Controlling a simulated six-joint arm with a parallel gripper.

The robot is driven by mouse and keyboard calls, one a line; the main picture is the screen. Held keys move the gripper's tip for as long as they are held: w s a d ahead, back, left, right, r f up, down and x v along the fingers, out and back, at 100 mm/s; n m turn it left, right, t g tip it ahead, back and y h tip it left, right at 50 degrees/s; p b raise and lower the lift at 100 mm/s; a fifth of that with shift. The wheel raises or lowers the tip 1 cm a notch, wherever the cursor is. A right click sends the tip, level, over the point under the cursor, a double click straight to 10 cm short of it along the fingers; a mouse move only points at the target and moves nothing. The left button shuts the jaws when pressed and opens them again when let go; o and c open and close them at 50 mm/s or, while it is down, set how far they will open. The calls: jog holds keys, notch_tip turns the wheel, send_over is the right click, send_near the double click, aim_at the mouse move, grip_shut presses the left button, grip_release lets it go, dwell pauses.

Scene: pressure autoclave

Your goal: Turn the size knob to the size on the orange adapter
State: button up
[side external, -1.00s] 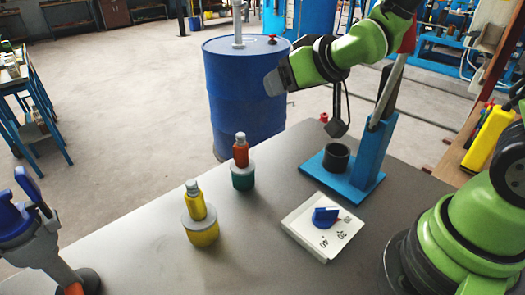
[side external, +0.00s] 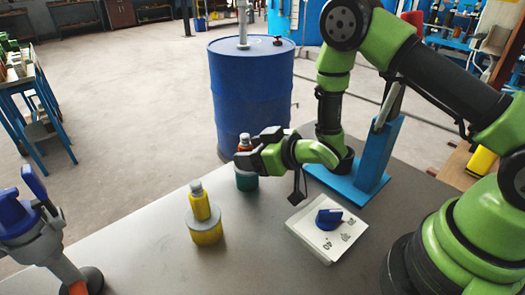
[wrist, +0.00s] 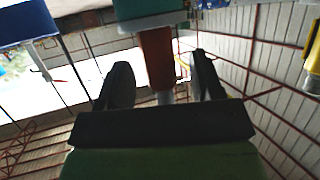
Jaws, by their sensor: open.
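An orange bottle-shaped piece (side external: 244,141) with a grey cap stands on a teal base (side external: 246,182); I cannot tell whether this is the orange adapter, and no size is readable on it. My gripper (side external: 256,150) is level, open and empty, beside this piece and partly hiding it. In the wrist view the orange piece (wrist: 157,58) appears upside down between the two spread fingers (wrist: 160,75), the teal base above it. The blue size knob (side external: 329,219) sits on a white panel (side external: 310,241) at the right. The panel's numbers are too small to read surely.
A yellow bottle (side external: 199,203) stands on a yellow base (side external: 206,232) left of the panel. A blue stand (side external: 374,160) rises behind the panel. A blue drum (side external: 250,90) stands beyond the table. A blue-grey device (side external: 35,230) is at the left edge.

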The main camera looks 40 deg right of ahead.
jog(key=shift+x, duration=0.8)
jog(key=c, duration=0.9)
jog(key=o, duration=0.6)
